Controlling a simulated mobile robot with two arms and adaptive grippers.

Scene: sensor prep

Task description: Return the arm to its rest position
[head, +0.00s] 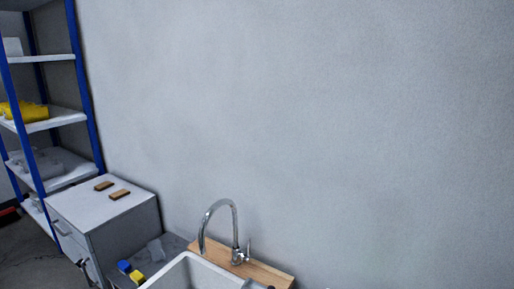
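Neither of my grippers can be made out in the head view. A small dark shape (88,271) shows at the lower left, by the front of the grey cabinet (125,228). It is too small to tell whether it is a handle or part of an arm. No arm can be identified with certainty, so its pose does not show.
A white sink (186,271) with a chrome faucet (235,224) on a wooden strip (268,272) is at the bottom. Blue (124,266) and yellow (137,277) blocks are beside it. A blue-framed shelf (84,95) stands left.

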